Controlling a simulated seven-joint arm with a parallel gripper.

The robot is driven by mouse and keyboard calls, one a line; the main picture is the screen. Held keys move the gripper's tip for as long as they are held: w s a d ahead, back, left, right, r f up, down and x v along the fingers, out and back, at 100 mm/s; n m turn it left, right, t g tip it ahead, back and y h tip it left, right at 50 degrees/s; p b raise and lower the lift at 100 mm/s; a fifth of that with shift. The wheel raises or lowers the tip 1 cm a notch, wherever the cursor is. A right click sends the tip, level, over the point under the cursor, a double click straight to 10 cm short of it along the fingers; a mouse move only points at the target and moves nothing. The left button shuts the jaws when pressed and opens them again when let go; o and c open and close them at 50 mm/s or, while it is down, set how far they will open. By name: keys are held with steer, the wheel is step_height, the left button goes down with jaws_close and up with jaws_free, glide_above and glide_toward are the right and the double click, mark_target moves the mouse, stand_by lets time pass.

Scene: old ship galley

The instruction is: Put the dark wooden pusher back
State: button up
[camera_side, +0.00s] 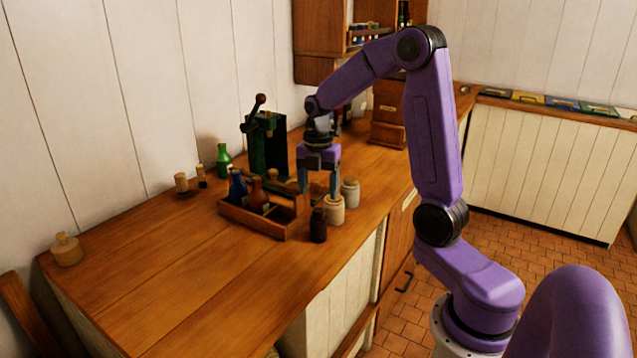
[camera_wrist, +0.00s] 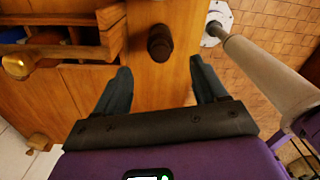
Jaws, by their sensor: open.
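The dark wooden pusher (camera_side: 318,226) appears to be the small dark brown upright piece on the counter, beside the front right corner of the wooden caddy. In the wrist view a dark brown round piece (camera_wrist: 160,42), likely the same one, shows just beyond and between my fingertips. My gripper (camera_side: 318,190) points down above the counter, behind and above the pusher, near the caddy's right end. Its two fingers stand apart with nothing between them, as the wrist view (camera_wrist: 160,65) also shows. The pusher's underside is hidden.
The wooden caddy (camera_side: 250,226) holds several bottles. Pale jars (camera_side: 334,211) stand close to my gripper on the right. A dark green press (camera_side: 264,145) and a green bottle (camera_side: 224,160) stand behind. The counter's left part (camera_side: 160,275) is mostly clear.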

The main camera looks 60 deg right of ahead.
steer(key=shift+a+r, duration=0.2)
steer(key=shift+r, duration=0.35)
steer(key=s+a+m, duration=0.5)
steer(key=s+a, duration=1)
steer(key=a, duration=0.3)
steer(key=s+a+m, duration=0.1)
steer(key=s+m, duration=0.2)
steer(key=s, duration=0.7)
steer(key=shift+s+a, duration=0.15)
steer(key=shift+s, duration=0.2)
